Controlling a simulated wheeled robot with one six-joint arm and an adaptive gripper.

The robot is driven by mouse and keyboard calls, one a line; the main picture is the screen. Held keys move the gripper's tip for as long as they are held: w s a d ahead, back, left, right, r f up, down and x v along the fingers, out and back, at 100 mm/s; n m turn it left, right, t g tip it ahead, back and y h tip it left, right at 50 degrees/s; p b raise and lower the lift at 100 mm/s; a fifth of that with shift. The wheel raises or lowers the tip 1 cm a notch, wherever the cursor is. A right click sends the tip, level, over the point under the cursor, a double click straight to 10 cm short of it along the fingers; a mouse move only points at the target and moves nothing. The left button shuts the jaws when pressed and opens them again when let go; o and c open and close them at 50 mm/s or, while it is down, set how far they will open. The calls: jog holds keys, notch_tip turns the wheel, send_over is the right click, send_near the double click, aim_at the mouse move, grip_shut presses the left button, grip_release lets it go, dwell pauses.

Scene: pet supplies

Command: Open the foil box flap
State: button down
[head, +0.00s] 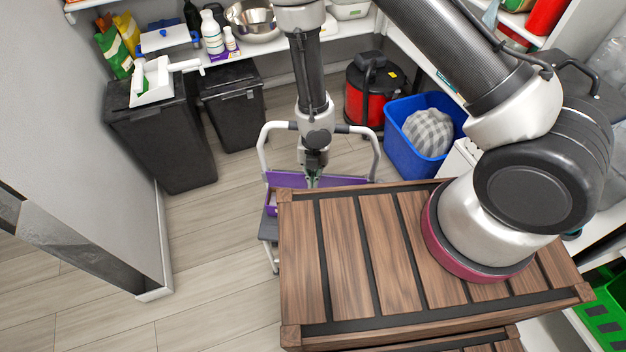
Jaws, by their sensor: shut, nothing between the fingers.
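A long purple box (285,180), which looks like the foil box, lies on a step stool just past the far edge of my wooden top. Its near part is hidden by that edge, and my gripper covers part of its middle. A purple panel stands up along its far side; I cannot tell whether this is the flap or how far it is open. My gripper (313,182) points down at the middle of the box, with its fingers shut and empty. The tips are small and partly hidden, so I cannot tell whether they touch the box.
The stool's pale handle rails (262,150) rise on both sides of my gripper. Behind stand black bins (232,105), a red and black vacuum (368,100) and a blue crate (402,110) holding a checked cushion (428,131). The floor (215,250) at left is clear.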

jog(key=shift+w+d+r, duration=0.15)
jog(key=shift+w, duration=0.6)
jog(key=shift+w+d+r, duration=0.1)
jog(key=shift+w+d, duration=0.05)
jog(key=shift+w, duration=0.55)
jog(key=shift+w+d+f, duration=0.1)
jog(key=shift+w, duration=0.5)
jog(key=shift+w+d+f, duration=0.1)
jog(key=shift+w, duration=0.5)
